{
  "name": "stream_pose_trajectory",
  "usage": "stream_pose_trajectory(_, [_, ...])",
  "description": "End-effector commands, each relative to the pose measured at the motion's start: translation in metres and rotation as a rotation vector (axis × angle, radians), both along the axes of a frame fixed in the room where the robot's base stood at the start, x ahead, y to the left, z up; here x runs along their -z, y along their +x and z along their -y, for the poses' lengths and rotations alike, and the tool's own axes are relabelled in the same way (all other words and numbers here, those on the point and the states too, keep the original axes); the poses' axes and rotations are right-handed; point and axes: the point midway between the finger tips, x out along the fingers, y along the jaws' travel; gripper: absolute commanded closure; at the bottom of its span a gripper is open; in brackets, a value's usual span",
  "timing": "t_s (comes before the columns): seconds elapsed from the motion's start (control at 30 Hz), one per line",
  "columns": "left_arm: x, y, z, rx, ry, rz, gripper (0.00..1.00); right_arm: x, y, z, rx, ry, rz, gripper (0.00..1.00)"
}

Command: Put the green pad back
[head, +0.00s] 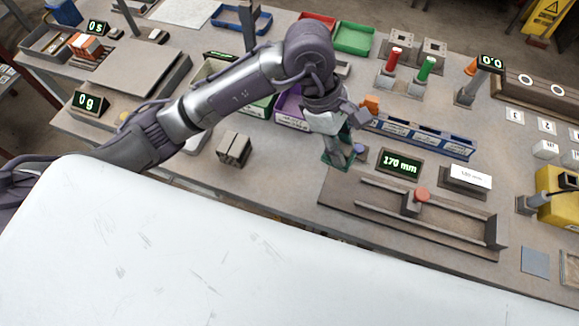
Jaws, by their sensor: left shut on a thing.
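My left gripper (339,158) reaches down at the middle of the bench, left of the 170 mm display. It is shut on a dark green pad (335,178), a flat piece at the fingertips, close above or at the left end of the brown slide board. My fingers hide part of the pad, and I cannot tell whether it touches the surface. My right gripper is not in view.
The slide board (440,232) with rails and a red knob (421,195) lies right of the gripper. The 170 mm display (399,164) and a blue labelled rack (420,136) stand behind. A grey hollow block (234,148) sits left. A blue-grey square (534,262) lies far right.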

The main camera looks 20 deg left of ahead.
Motion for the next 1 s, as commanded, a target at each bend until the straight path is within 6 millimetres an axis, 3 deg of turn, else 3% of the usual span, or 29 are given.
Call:
stream_pose_trajectory(0.1, [0.000,0.001,0.011,-0.110,-0.001,-0.001,1.00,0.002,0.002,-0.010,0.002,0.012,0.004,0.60])
stream_pose_trajectory(0.23, [0.003,0.002,0.005,-0.159,0.003,-0.005,1.00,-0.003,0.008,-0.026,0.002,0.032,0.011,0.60])
stream_pose_trajectory(0.37, [0.017,0.001,-0.021,-0.167,0.007,-0.009,1.00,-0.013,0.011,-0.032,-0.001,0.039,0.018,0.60])
stream_pose_trajectory(0.7, [0.059,0.001,-0.091,-0.162,0.006,-0.007,1.00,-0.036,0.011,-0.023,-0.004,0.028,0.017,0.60])
stream_pose_trajectory(1.0, [0.084,0.001,-0.103,-0.158,0.002,-0.008,1.00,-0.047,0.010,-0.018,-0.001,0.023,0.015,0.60])
